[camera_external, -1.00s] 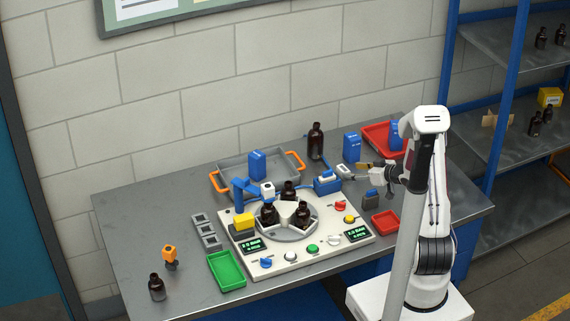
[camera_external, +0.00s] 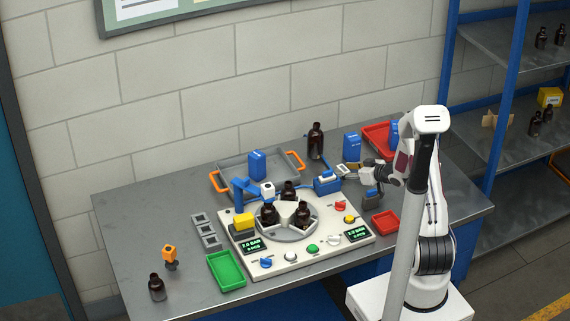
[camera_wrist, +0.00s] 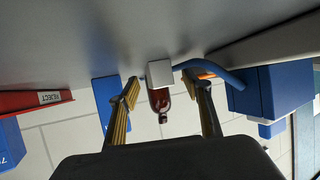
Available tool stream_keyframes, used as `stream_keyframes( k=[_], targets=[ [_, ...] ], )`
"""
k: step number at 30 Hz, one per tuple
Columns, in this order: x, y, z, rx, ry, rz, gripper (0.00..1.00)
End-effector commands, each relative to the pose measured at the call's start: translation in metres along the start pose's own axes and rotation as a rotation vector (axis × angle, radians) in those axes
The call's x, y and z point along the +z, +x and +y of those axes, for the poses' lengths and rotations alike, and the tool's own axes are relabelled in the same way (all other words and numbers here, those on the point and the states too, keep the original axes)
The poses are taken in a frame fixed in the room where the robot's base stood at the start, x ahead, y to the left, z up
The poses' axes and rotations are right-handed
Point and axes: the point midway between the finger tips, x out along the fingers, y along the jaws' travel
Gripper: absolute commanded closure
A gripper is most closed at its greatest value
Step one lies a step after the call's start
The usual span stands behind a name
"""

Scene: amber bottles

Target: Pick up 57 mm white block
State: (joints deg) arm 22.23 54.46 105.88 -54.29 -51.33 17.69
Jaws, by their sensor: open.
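The white block (camera_wrist: 159,73) sits on the grey table in the wrist view, which is upside down. In the external view it is a small pale shape (camera_external: 342,170) at the back right, just right of the blue device, partly hidden by my gripper (camera_external: 351,174). In the wrist view my gripper (camera_wrist: 162,82) is open, with one yellow-padded finger on each side of the block and a gap on both sides. The block lies at about fingertip level; I cannot tell whether the tips reach past it.
A brown bottle (camera_external: 316,141) stands behind the block. The blue device (camera_wrist: 272,90) and its blue hose (camera_wrist: 213,68) lie close to one finger. A red REJECT tray (camera_wrist: 36,102) and a blue box (camera_wrist: 106,95) are on the other side. The control panel (camera_external: 300,262) is at front left.

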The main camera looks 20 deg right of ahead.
Motion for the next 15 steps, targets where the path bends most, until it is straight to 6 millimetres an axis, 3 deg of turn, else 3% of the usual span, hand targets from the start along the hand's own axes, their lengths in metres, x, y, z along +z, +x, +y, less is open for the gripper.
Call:
stream_keyframes(
  k=[5, 10, 11, 15],
  targets=[
    [-0.0001, -0.0001, 0.0000, 0.000, 0.000, 0.000, 0.51],
    [-0.0001, -0.0002, 0.0000, 0.000, 0.000, 0.000, 0.95],
    [0.0000, -0.0002, 0.0000, 0.000, 0.000, 0.000, 1.00],
    [-0.0001, -0.0002, 0.0000, 0.000, 0.000, 0.000, 1.00]
  ],
)
